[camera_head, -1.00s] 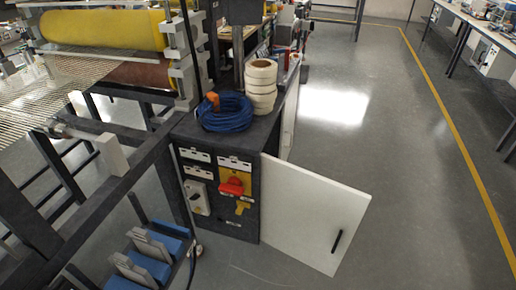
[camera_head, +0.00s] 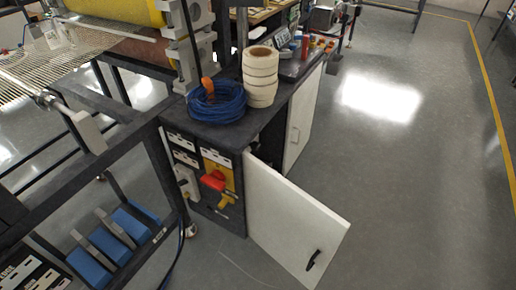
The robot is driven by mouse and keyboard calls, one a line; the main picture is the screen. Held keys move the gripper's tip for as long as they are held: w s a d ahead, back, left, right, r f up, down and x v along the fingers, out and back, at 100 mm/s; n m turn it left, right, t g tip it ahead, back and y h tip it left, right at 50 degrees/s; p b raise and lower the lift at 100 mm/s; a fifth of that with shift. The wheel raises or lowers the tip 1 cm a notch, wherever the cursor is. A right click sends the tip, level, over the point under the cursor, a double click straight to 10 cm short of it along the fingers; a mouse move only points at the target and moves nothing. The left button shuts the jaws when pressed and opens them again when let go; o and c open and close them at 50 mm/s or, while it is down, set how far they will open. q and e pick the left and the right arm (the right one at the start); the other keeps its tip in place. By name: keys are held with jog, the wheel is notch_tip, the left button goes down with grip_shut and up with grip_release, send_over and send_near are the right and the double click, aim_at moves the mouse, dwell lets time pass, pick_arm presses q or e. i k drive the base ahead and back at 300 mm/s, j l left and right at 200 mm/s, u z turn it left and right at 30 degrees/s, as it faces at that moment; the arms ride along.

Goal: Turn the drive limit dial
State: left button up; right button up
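A dark control cabinet (camera_head: 232,134) stands in the middle of the view. Its end panel carries a red rotary switch (camera_head: 213,180) on a yellow plate, with a yellow handle (camera_head: 226,201) just below. A pale switch unit (camera_head: 187,184) sits to the left of the red switch. White label plates (camera_head: 216,158) run along the panel's top, but their print is too small to read. I cannot tell which control is the drive limit dial. The cabinet's white door (camera_head: 290,224) hangs open to the right. Neither of my grippers is in view.
A blue cable coil (camera_head: 216,104) and a stack of cream tape rolls (camera_head: 260,77) lie on the cabinet top. A dark machine frame (camera_head: 105,150) with blue blocks (camera_head: 135,220) fills the left. Open grey floor (camera_head: 420,170) lies to the right.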

aim_at(255, 146)
jog(key=k, duration=0.95)
jog(key=k+u, duration=0.1)
jog(key=u, duration=0.65)
jog(key=k+j+u, duration=0.1)
jog(key=u, duration=0.3)
jog(key=k+u, duration=0.1)
jog(key=u, duration=0.3)
jog(key=l+u, duration=0.15)
jog(key=u, duration=0.35)
jog(key=l+u, duration=0.15)
jog(key=u, duration=0.3)
jog(key=l+u, duration=0.1)
jog(key=u, duration=0.4)
jog(key=k+l+u, duration=0.1)
jog(key=u, duration=0.35)
jog(key=k+l, duration=0.75)
jog(key=l, duration=0.2)
jog(key=k+l, duration=0.75)
jog(key=l, duration=0.15)
jog(key=k+l, duration=0.75)
jog(key=l, duration=0.2)
jog(key=k+l, duration=0.75)
jog(key=l, duration=0.2)
jog(key=l+u, duration=0.05)
